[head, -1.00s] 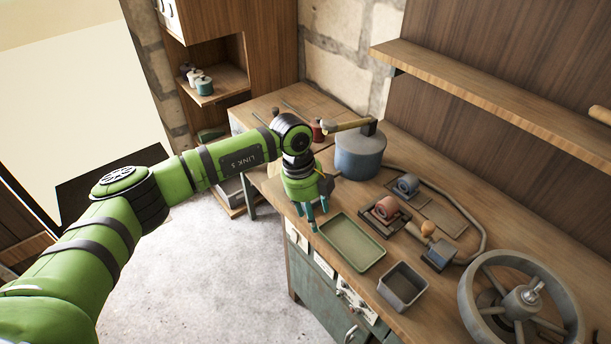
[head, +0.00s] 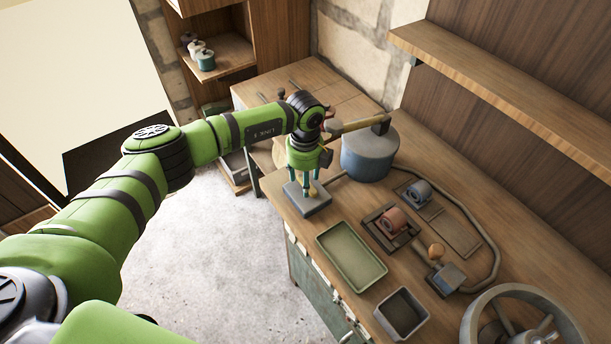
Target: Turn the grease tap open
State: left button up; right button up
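My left gripper (head: 303,192) points down over a grey block (head: 313,207) near the bench's front left corner. Its two teal fingers are apart, with their tips at or just above the block. Anything between them is too small to make out. A blue-grey pot (head: 369,157) with a wooden-handled lever stands just behind and right of the gripper. A grey hose (head: 478,222) curves across the bench to a small blue-grey block (head: 450,279) with an orange knob (head: 436,251). I cannot tell which part is the grease tap. My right gripper is out of view.
A green tray (head: 352,254) and a grey bin (head: 402,313) lie along the bench front. A reddish part (head: 393,221) and a blue-grey part (head: 417,192) sit behind them. A large grey wheel (head: 556,318) is at the lower right. A wooden shelf (head: 500,85) overhangs the back.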

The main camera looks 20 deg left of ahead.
pick_arm(q)
jog(key=shift+f, duration=0.7)
grip_shut()
